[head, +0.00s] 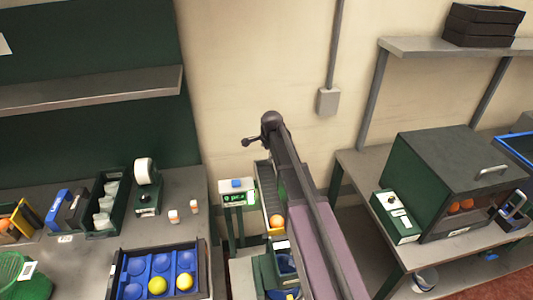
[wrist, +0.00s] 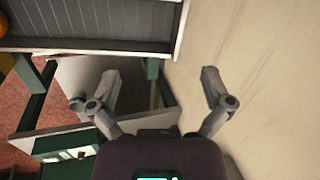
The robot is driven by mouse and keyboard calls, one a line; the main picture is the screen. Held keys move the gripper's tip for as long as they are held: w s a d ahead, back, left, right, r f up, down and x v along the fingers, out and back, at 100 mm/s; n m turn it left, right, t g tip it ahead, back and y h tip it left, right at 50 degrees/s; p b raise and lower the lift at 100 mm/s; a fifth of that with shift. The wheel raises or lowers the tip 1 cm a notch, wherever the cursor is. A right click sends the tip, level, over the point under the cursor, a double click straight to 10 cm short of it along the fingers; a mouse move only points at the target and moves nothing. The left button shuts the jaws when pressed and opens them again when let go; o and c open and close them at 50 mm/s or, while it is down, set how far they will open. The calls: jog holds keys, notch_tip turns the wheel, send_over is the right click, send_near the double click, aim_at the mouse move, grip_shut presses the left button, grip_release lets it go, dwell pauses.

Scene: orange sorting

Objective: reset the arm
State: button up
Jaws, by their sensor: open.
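My arm stretches from the lower right of the head view up to the middle. My gripper (wrist: 155,90) shows in the wrist view with its two fingers spread apart and nothing between them. In the head view only a part of my gripper (head: 252,141) shows at the arm's far end, in front of the pale wall. In the wrist view the fingers are beside the pale wall, with a grey ribbed conveyor (wrist: 95,22) across the top.
An orange (head: 277,221) lies on the conveyor (head: 267,190) beside my arm. A blue tray (head: 117,272) with yellow fruit stands on the left bench. A green oven-like box (head: 420,170) holding oranges stands on the right bench. Shelves (head: 90,90) hang left and right.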

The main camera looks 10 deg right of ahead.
jog(key=shift+r+p, duration=0.3)
jog(key=shift+r, duration=0.2)
jog(key=shift+s, duration=0.1)
jog(key=s+f+n+g+b, duration=0.2)
jog(key=s+n, duration=1.4)
jog(key=s, duration=1.2)
jog(key=shift+s+a+f+g+h, duration=0.3)
jog(key=shift+s+f+g, duration=0.1)
jog(key=shift+g, duration=0.2)
jog(key=shift+w, duration=0.1)
